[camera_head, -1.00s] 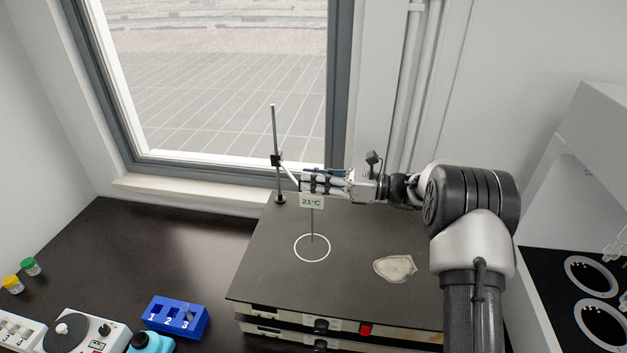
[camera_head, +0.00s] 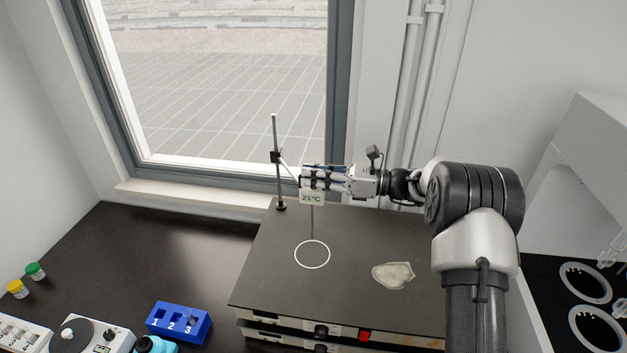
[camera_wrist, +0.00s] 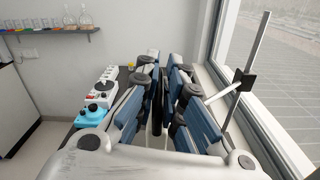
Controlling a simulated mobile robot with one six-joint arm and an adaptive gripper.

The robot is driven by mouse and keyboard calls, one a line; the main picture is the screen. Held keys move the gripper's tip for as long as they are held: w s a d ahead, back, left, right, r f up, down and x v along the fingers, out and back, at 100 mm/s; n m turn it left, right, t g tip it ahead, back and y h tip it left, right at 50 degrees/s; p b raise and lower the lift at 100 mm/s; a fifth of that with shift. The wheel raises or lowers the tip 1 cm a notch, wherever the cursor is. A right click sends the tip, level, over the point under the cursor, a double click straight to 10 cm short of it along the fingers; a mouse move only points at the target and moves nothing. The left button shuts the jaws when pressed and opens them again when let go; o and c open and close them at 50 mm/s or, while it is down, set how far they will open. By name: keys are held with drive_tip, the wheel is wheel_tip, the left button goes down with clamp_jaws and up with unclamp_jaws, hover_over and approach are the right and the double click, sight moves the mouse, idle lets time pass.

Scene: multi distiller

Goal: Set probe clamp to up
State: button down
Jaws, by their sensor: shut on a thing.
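The probe clamp (camera_head: 276,157) is a small black block partway up a thin vertical stand rod (camera_head: 275,130), with a light arm reaching right toward the probe. The probe's display (camera_head: 312,198) reads 21°C, and its thin stem (camera_head: 312,222) hangs below it over the hotplate. My gripper (camera_head: 308,179) is shut on the probe at the display, right of the clamp. The gripped part is mostly hidden by the fingers. In the wrist view, the clamp (camera_wrist: 244,80) and rod (camera_wrist: 256,45) are right of my gripper's fingers.
The stand is at the back of the black hotplate (camera_head: 345,285), which bears a white ring (camera_head: 312,254) and a pale patch (camera_head: 393,275). A window (camera_head: 235,85) is behind. A blue numbered block (camera_head: 179,322) is at front left. The dark bench left of the plate is mostly clear.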

wheel_tip(320, 180, up, 9)
drive_tip(key=p, duration=0.5)
drive_tip(key=shift+r, duration=0.15)
drive_tip(key=c, duration=1.8)
unclamp_jaws()
drive_tip(key=shift+s+r, duration=0.1)
drive_tip(key=shift+s, duration=0.1)
drive_tip(key=shift+o, duration=0.4)
drive_tip(key=shift+w, duration=0.1)
drive_tip(key=s+d, duration=0.2)
drive_tip(key=d, duration=0.9)
drive_tip(key=shift+d, duration=0.4)
